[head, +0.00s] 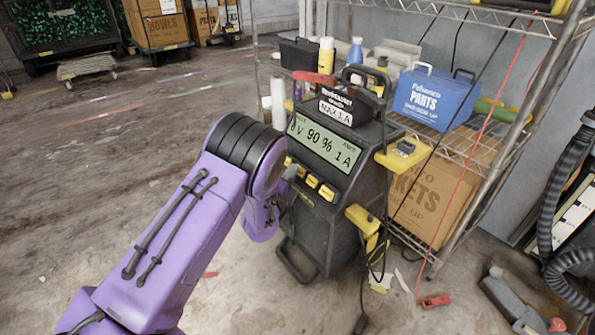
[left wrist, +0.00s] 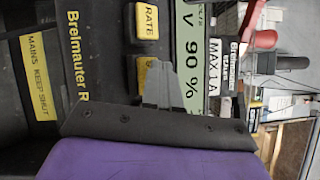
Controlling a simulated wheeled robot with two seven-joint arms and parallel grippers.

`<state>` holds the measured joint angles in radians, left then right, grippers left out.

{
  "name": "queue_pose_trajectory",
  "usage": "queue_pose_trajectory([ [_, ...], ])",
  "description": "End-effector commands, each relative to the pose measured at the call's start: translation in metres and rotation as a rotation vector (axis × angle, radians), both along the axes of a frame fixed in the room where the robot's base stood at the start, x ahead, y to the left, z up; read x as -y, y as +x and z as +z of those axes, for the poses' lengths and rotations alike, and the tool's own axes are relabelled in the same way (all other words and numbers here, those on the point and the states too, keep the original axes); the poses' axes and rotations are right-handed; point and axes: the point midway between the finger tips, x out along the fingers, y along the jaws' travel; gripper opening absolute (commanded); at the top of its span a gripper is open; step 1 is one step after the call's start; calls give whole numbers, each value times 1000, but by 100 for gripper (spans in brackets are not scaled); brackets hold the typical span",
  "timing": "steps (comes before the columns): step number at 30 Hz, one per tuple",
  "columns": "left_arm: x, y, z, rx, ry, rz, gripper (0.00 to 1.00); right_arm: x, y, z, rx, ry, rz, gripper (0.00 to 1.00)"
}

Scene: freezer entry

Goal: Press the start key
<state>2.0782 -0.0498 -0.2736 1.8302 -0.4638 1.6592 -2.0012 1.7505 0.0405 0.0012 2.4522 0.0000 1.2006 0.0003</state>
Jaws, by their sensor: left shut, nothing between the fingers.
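A black charger unit (head: 340,165) stands on the floor with a green display (head: 325,145) reading "V 90 % 1 A". Below the display is a row of yellow keys (head: 312,181). In the left wrist view, turned sideways, one key reads "RATE" (left wrist: 147,20); another yellow key (left wrist: 141,75) is partly behind the fingers, its label hidden. I cannot tell which key is start. My left gripper (head: 291,172) is shut and empty, its grey fingertips at the key row; they also show in the left wrist view (left wrist: 157,76). Contact cannot be told. My right gripper is out of view.
A wire shelf (head: 470,150) with a blue parts box (head: 435,97) and a carton stands behind. The floor at left is open.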

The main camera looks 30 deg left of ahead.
Motion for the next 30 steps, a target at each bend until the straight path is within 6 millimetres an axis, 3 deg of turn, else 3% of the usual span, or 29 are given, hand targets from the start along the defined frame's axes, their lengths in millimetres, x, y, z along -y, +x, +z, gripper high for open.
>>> queue_pose_trajectory([
  [20,-6,-14,10,0,0,0,0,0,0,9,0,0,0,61],
  [30,-16,-39,28,-2,2,0,0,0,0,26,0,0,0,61],
])
